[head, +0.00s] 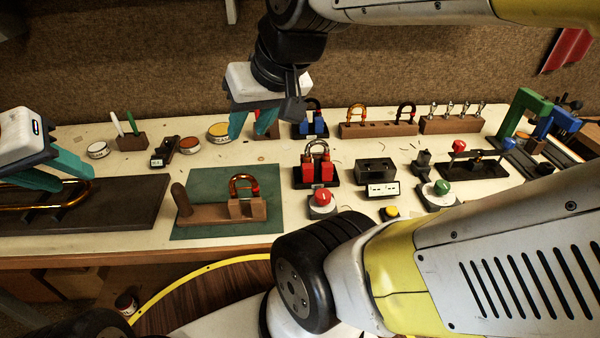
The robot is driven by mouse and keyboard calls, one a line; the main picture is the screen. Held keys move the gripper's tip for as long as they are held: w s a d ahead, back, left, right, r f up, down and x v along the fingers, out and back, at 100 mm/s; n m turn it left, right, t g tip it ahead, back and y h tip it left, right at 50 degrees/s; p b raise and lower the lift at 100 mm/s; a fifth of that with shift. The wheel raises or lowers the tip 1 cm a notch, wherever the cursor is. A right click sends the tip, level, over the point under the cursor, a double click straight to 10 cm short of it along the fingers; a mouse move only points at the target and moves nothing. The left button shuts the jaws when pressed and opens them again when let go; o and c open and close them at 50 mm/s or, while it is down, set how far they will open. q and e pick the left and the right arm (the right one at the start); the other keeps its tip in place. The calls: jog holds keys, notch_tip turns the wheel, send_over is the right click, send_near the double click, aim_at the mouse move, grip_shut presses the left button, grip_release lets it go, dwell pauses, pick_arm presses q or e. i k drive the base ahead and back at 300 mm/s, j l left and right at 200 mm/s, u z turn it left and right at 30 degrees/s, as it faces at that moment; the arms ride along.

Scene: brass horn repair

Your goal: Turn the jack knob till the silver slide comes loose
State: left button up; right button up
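A U-shaped slide (324,146), silvery with some copper colour, stands upright in a red block holder (320,172). A round red knob (321,197) on a small grey base sits in front of it. Another red knob (459,145) tops a black-based device (475,168) at the right; I cannot tell which is the jack knob. My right gripper (252,122), with teal fingers apart, hangs empty behind and left of the red holder. My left gripper (58,172) is at the far left with spread teal fingers, above a brass slide (62,200); contact is unclear.
A copper slide (243,184) stands in a wooden block on a green mat (205,178). A green knob (441,187) and a yellow button (389,212) are near the front edge. Wooden racks (377,130) line the back. My arm covers the lower right.

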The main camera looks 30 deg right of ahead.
aim_at(322, 196)
jog(key=z, duration=1.4)
